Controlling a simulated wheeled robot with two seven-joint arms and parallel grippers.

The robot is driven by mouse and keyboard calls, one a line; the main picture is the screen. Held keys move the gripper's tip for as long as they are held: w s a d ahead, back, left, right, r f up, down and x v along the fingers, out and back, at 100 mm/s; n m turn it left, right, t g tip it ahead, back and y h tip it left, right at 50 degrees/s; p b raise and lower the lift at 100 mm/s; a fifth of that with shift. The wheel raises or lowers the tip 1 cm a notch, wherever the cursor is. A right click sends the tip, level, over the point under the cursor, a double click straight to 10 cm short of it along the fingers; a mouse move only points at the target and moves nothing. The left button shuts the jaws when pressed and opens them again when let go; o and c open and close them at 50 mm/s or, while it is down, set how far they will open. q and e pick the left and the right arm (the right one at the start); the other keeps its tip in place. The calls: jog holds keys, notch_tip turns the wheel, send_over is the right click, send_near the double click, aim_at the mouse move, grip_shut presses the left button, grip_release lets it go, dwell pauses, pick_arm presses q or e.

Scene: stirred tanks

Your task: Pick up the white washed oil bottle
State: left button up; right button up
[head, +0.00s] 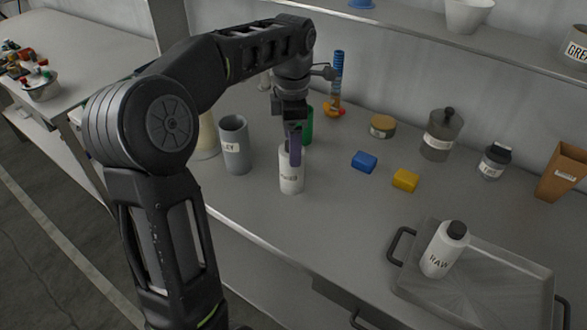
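A white bottle (291,181) with a small label, too small to read, stands upright on the grey counter. My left gripper (294,150) points down right at its top. A narrow purple piece shows in front of the bottle's upper part, and the bottle's top is hidden there. I cannot tell whether the fingers are closed on the bottle or apart around it. Another white bottle (444,250) with a black cap, marked RAW, stands in the metal tray (495,308) at the lower right. My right gripper is not in view.
A grey cup (235,146) stands left of the bottle, and a green object (307,126) is close behind it. A blue block (364,161) and a yellow block (405,180) lie to the right. The counter in front of the blocks is clear.

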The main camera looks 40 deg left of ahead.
aim_at(291, 179)
pick_arm(q)
jog(key=shift+f, duration=1.3)
jog(key=shift+w+f+p, duration=0.1)
jog(key=shift+f+p, duration=0.6)
jog(key=shift+f, duration=1.95)
grip_shut()
